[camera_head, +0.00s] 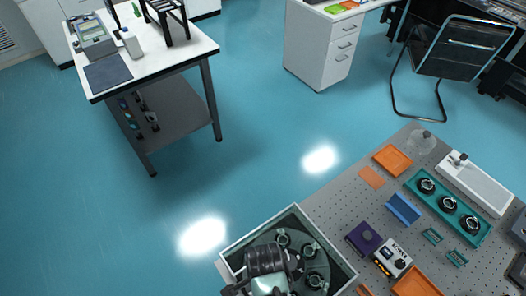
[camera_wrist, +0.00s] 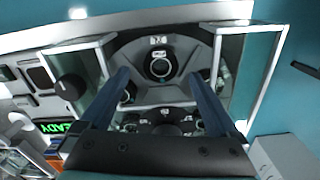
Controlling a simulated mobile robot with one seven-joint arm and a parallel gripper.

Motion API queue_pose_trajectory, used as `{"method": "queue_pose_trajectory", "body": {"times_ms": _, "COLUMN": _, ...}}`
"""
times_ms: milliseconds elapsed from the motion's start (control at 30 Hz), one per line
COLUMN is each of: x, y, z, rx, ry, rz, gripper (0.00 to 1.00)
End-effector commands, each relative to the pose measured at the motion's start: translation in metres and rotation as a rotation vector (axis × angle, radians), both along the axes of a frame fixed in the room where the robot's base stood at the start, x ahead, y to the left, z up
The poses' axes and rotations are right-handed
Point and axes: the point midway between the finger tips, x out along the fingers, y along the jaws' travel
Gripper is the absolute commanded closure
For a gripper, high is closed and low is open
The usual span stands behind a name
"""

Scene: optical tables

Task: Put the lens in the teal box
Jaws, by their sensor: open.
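My gripper (camera_wrist: 159,78) is open, its two blue-grey fingers spread and pointing into a pale-rimmed, clear-walled box (camera_wrist: 130,21). A round black-ringed lens (camera_wrist: 160,65) in a mount shows between and just beyond the fingertips, with no visible contact. More lens mounts (camera_wrist: 165,129) lie lower in that view. In the head view the same box (camera_head: 336,256) stands at the lower middle with several lens mounts (camera_head: 314,279) inside, partly hidden by my arm. The teal box (camera_head: 480,232), a shallow tray on the perforated table, holds several black round lens mounts (camera_head: 447,204).
The perforated optical table (camera_head: 330,205) also carries a purple device (camera_head: 363,238), a white-and-black meter (camera_head: 393,258), a blue block (camera_head: 403,208), orange trays (camera_head: 392,160) and a white tray (camera_head: 475,183). A white-topped bench (camera_head: 150,60) and a chair (camera_head: 440,65) stand beyond open teal floor.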

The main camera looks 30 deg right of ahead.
Motion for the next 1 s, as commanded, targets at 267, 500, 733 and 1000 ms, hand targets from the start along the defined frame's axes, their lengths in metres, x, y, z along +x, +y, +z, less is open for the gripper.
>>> {"method": "queue_pose_trajectory", "body": {"times_ms": 267, "x": 0.0, "y": 0.002, "z": -0.026, "rx": -0.001, "ry": 0.0, "rz": 0.001, "gripper": 0.04}}
{"method": "queue_pose_trajectory", "body": {"times_ms": 500, "x": 0.001, "y": 0.002, "z": -0.028, "rx": -0.001, "ry": -0.002, "rz": 0.0, "gripper": 0.04}}
{"method": "queue_pose_trajectory", "body": {"times_ms": 733, "x": 0.001, "y": 0.002, "z": -0.027, "rx": -0.001, "ry": -0.002, "rz": 0.001, "gripper": 0.43}}
{"method": "queue_pose_trajectory", "body": {"times_ms": 1000, "x": 0.001, "y": 0.002, "z": -0.027, "rx": -0.001, "ry": -0.002, "rz": 0.001, "gripper": 0.92}}
